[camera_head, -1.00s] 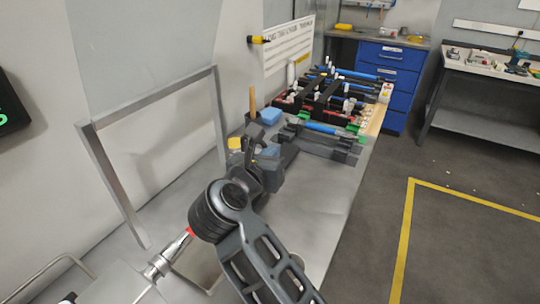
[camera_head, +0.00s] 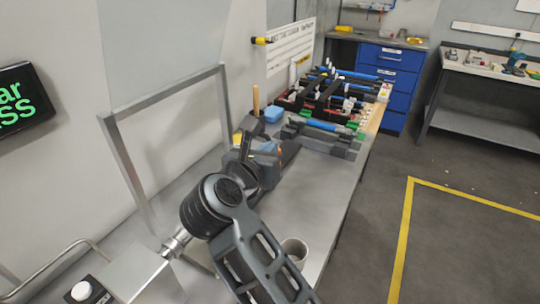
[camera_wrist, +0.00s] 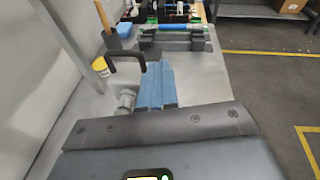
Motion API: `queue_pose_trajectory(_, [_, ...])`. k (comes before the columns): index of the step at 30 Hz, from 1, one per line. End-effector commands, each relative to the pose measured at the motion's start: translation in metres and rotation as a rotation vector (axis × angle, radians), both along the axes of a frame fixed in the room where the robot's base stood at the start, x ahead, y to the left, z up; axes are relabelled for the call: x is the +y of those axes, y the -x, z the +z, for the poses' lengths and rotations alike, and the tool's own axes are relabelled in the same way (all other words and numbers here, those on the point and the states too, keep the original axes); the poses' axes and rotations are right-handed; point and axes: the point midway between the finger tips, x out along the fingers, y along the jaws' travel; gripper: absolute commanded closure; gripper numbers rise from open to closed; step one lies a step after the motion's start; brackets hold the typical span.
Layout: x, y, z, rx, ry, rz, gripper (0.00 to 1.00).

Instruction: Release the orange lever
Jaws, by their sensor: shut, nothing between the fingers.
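My gripper (camera_head: 262,152) reaches over the grey bench in the head view, partly hidden by my own arm. In the wrist view its two blue fingers (camera_wrist: 158,84) lie side by side, shut and empty. A small orange patch (camera_head: 268,147) shows beside the gripper in the head view; I cannot tell whether it is the lever. No orange lever is clear in the wrist view. A black bent handle (camera_wrist: 126,54) stands just left of the fingertips, and a grey round fitting (camera_wrist: 127,100) lies left of the fingers; contact cannot be told.
A wooden handle (camera_head: 255,99), a blue block (camera_head: 270,115) and a yellow-topped pot (camera_wrist: 100,66) stand behind the gripper. A rack with blue bars (camera_head: 320,126) fills the far bench. A metal frame (camera_head: 130,155) rises at left. A grey cup (camera_head: 294,250) stands near the front edge.

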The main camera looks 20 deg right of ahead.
Motion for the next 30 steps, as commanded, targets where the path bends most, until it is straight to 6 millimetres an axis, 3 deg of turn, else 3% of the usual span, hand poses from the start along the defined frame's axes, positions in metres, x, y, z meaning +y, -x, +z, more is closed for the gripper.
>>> queue_pose_trajectory(12, [0.024,0.027,0.052,-0.004,-0.002,0.003,1.00])
queue_pose_trajectory(22, [0.029,0.035,0.066,0.001,0.002,0.001,1.00])
queue_pose_trajectory(26, [0.017,0.042,0.060,0.007,0.056,-0.014,1.00])
queue_pose_trajectory(30, [-0.016,0.070,0.050,0.029,0.246,-0.056,1.00])
